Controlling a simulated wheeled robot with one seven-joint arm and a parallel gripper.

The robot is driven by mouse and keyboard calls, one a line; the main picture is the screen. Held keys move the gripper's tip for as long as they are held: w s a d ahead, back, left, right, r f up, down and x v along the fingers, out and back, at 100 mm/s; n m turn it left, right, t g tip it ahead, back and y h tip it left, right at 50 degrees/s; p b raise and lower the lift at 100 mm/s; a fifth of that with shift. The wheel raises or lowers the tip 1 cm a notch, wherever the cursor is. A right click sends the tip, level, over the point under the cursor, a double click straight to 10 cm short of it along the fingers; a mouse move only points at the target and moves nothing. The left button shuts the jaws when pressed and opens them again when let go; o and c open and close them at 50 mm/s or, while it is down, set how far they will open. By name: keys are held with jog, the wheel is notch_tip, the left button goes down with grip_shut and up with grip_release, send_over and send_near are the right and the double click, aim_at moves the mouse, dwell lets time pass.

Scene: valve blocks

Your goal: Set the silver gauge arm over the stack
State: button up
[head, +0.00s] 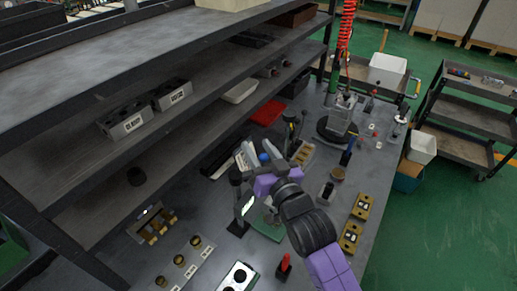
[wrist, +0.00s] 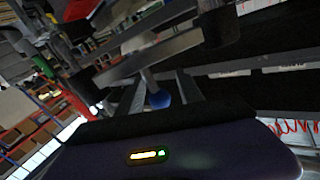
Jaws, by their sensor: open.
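My gripper (head: 262,166) is open above the workbench, beside a dark upright stand (head: 239,208). In the wrist view, a blue ball knob (wrist: 158,98) shows between the two open fingers (wrist: 160,80), and the fingers look apart from it. A short rod joins the knob to a silver bar, likely the gauge arm (wrist: 150,57), which crosses ahead of the fingers. The blue knob also shows in the head view (head: 264,158). A green plate (head: 266,229) lies below my gripper, partly hidden by my arm. I cannot make out the stack clearly.
Shelves (head: 170,120) with labelled blocks (head: 125,123) rise at the left and back. A red tray (head: 268,113) lies behind. Yellow blocks (head: 350,237) stand at the right, and a red-handled tool (head: 284,264) at the front. A lamp-like machine (head: 342,117) stands at the back right.

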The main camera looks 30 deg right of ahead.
aim_at(266, 160)
jog(key=s+a+b, duration=0.1)
jog(key=s+b, duration=0.1)
jog(key=s, duration=0.5)
jog(key=shift+s, duration=0.4)
jog(key=shift+a, duration=0.1)
jog(key=shift+r, duration=0.15)
jog(key=s+a+f+n+g+y+b, duration=0.1)
jog(key=s+a+f, duration=0.1)
jog(key=s, duration=0.8)
jog(key=s+a+f+n+g+y+b, duration=0.1)
jog(key=s+f, duration=0.4)
jog(key=s, duration=0.5)
jog(key=s+a+f+n+g+b, duration=0.1)
jog(key=s+a+f+n, duration=0.1)
jog(key=s, duration=0.9)
jog(key=shift+a+f+y+b, duration=0.4)
jog(key=shift+a+f, duration=0.2)
jog(key=shift+f, duration=0.2)
